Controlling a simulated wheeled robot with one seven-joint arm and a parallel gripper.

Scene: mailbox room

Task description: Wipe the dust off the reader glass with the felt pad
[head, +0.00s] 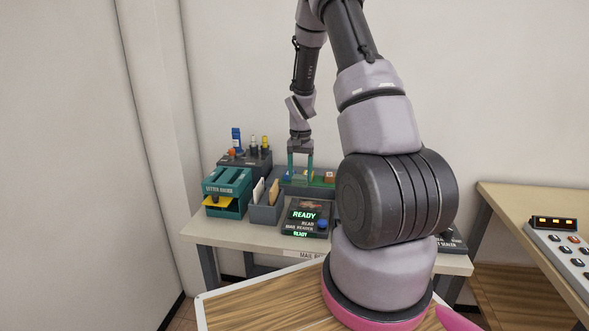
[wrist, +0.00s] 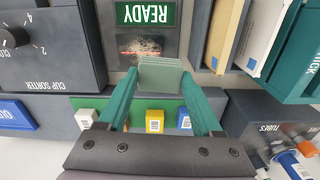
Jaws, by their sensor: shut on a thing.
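My gripper (wrist: 162,82) is shut on the felt pad (wrist: 162,74), a grey-green block between its two green fingers in the wrist view. The reader glass (wrist: 140,46) is a dark reddish window with a patch of pale dust, just beyond the pad. The pad's far edge is close to the glass; I cannot tell whether they touch. In the head view my gripper (head: 300,163) points down behind the mail reader (head: 303,216), whose display says READY. The pad is too small to make out there.
Blocks with barcodes, one yellow (wrist: 155,121), lie on a green strip near my fingers. The cup sorter (wrist: 50,45) and tubes box (wrist: 270,120) flank my gripper in the wrist view.

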